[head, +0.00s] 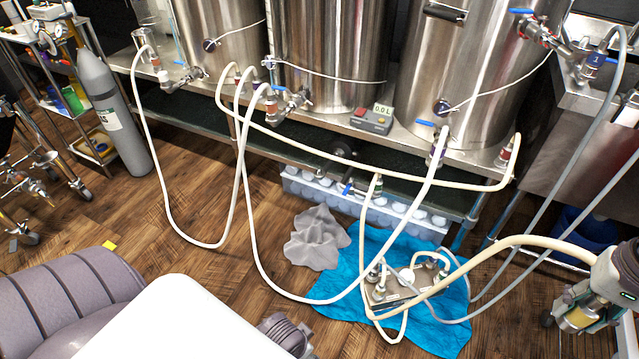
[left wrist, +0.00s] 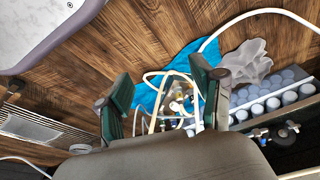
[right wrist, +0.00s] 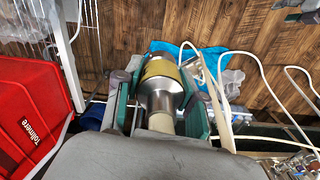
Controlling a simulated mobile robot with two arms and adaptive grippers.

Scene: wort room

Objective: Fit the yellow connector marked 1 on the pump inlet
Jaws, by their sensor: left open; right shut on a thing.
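My right gripper (head: 588,308) is shut on a metal connector with a yellow band (head: 580,318), at the right edge of the head view. The connector also shows between the fingers in the right wrist view (right wrist: 163,70); no number is readable on it. A cream hose (head: 520,241) runs from my right gripper toward the pump. The pump (head: 405,285), a metal unit with several fittings, sits low on a blue cloth (head: 350,245), left of my right gripper and apart from it. I cannot tell which port is the inlet. My left gripper (left wrist: 166,92) is open and empty.
Steel vessels stand on a bench (head: 460,150) behind, with several cream hoses hanging. A crate of bottles (head: 300,187) is beneath. A grey rag (head: 316,238) lies beside the cloth. A gas cylinder (head: 115,115) stands left.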

